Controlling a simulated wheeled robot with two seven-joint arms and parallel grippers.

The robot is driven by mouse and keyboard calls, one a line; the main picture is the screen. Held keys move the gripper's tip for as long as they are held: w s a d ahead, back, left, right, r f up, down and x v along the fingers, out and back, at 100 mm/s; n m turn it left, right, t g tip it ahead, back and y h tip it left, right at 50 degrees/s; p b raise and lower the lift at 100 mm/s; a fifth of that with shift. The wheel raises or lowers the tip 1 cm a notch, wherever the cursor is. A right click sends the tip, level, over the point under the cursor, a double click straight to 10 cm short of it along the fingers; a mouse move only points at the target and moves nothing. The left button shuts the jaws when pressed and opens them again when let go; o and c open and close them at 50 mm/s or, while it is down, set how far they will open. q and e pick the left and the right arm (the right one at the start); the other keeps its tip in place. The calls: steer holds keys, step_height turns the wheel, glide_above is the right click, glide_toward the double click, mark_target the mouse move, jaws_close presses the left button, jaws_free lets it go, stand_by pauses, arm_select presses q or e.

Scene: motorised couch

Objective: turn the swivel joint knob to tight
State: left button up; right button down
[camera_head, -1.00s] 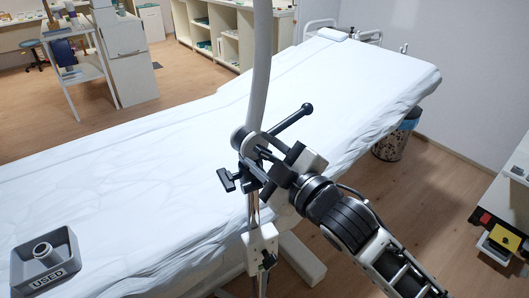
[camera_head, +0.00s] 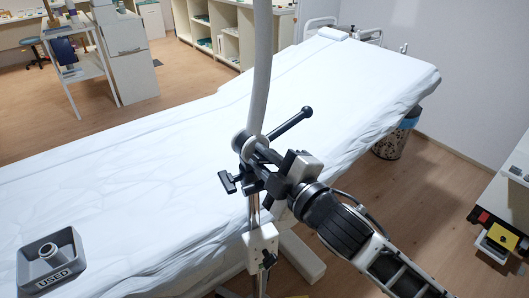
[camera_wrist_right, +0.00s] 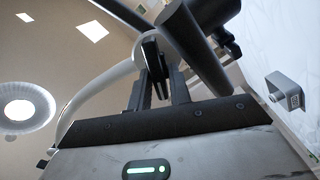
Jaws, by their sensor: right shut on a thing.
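The swivel joint (camera_head: 243,143) sits on a pole, with a pale curved tube rising from it and a black ball-ended lever (camera_head: 290,125) pointing up and right. A black T-shaped knob (camera_head: 228,182) sticks out at the left, clear of the gripper. My right gripper (camera_head: 264,163) reaches in from the lower right at the joint. In the wrist view its two fingers (camera_wrist_right: 160,88) are shut on a dark flat piece, which looks like the wing of the swivel joint knob (camera_wrist_right: 151,52). Most of this knob is hidden in the head view. My left gripper is not in view.
The white-sheeted couch (camera_head: 130,180) spreads behind the pole. A grey tray marked USED (camera_head: 68,250) lies on it at lower left. A white clamp block (camera_head: 262,245) is lower on the pole. A bin (camera_head: 395,138) and a cabinet (camera_head: 510,205) stand at the right.

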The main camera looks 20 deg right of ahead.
steer(key=n, duration=0.2)
steer(key=n+p, duration=0.2)
steer(key=n, duration=0.1)
steer(key=shift+a+f+n, duration=0.1)
steer(key=shift+f+n, duration=0.2)
stand_by(0.4)
steer(key=c, duration=1.3)
jaws_free()
steer(key=shift+s+f, duration=0.1)
steer(key=shift+f, duration=0.05)
